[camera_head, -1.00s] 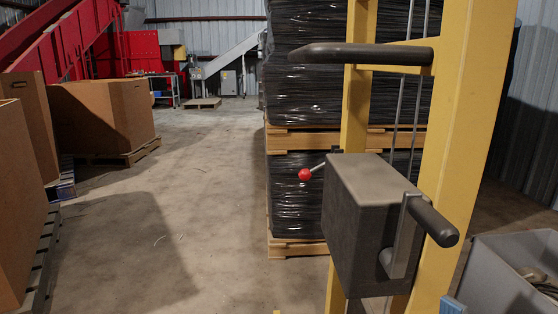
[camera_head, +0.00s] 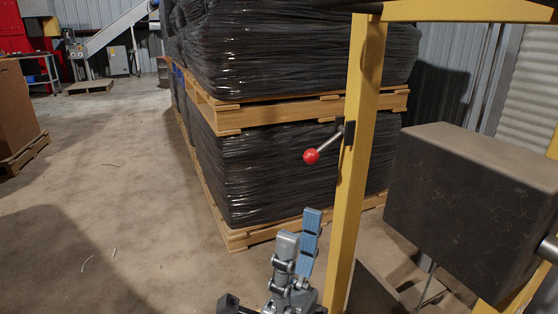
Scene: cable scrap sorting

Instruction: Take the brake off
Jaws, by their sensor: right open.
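The brake lever is a short metal rod with a red ball knob (camera_head: 311,156), fixed by a black bracket to a yellow post (camera_head: 359,170). The knob points to the left and a little down from the post. My right gripper (camera_head: 299,226) is at the bottom of the head view, below the knob and just left of the post. One finger shows a blue pad and the other is grey. It is open and holds nothing; it does not touch the lever. My left gripper is out of view.
A dark grey box (camera_head: 470,195) stands on the yellow frame to the right. Black-wrapped stacks (camera_head: 290,60) on wooden pallets (camera_head: 240,118) are behind the post. A brown carton (camera_head: 15,120) is at the far left.

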